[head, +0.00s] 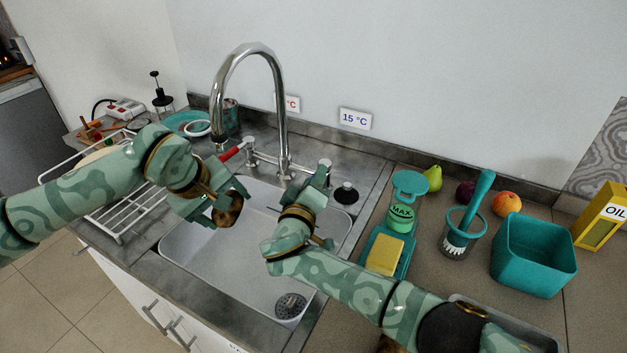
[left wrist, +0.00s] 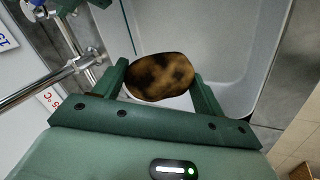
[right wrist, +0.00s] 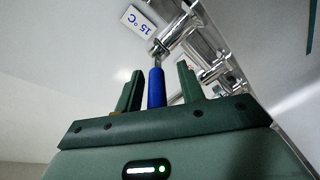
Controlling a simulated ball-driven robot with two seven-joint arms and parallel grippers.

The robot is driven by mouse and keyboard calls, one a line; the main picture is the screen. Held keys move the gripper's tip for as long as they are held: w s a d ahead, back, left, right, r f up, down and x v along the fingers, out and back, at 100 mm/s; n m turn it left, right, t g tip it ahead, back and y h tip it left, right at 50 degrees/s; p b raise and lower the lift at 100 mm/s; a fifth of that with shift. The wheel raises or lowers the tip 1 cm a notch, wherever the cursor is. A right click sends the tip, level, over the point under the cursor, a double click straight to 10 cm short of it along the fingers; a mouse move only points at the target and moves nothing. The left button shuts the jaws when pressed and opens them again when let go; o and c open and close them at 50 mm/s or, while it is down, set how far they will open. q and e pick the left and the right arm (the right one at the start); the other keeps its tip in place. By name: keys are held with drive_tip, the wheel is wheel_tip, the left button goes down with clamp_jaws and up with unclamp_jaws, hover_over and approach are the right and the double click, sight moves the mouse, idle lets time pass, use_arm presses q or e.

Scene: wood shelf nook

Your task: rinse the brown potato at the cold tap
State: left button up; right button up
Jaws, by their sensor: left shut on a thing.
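The brown potato (head: 230,211), mottled with dark patches, is in my left gripper (head: 222,203) over the sink, below the tall chrome spout (head: 222,140). The left wrist view shows the potato (left wrist: 160,76) clamped between both fingers. My right gripper (head: 318,183) is at the right side of the tap base. In the right wrist view the blue cold lever (right wrist: 156,86) stands between the open fingers (right wrist: 158,92), with gaps on both sides. The blue lever is hidden in the head view. The red hot lever (head: 231,153) points left. No water is visible.
The white sink basin (head: 215,255) lies under both grippers. A dish rack (head: 118,212) stands left. On the right counter are a soap dispenser (head: 401,217), a yellow sponge (head: 385,254), a brush in a cup (head: 457,238) and a teal bin (head: 533,258). A 15 °C sign (head: 355,118) is on the wall.

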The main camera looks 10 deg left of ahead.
drive_tip(key=shift+r, duration=0.1)
wheel_tip(320, 180, up, 10)
drive_tip(key=shift+f, duration=0.1)
drive_tip(key=shift+c, duration=1)
drive_tip(key=shift+d, duration=0.15)
drive_tip(key=c, duration=0.5)
drive_tip(key=d+f+m+g, duration=0.1)
drive_tip(key=d+m+g, duration=0.1)
drive_tip(key=w+d+f+m+g, duration=0.1)
drive_tip(key=d+f, duration=0.1)
drive_tip(key=shift+d+m+g, duration=0.1)
drive_tip(key=shift+m+g, duration=0.3)
clamp_jaws()
drive_tip(key=s+d+r+m+g+y, duration=0.2)
drive_tip(key=s+d+m+g+y, duration=0.3)
drive_tip(key=s+g+y, duration=0.35)
drive_tip(key=x, duration=1)
drive_tip(key=shift+w+d+h, duration=0.3)
drive_tip(key=shift+d+h, duration=0.05)
drive_tip(key=shift+d, duration=0.05)
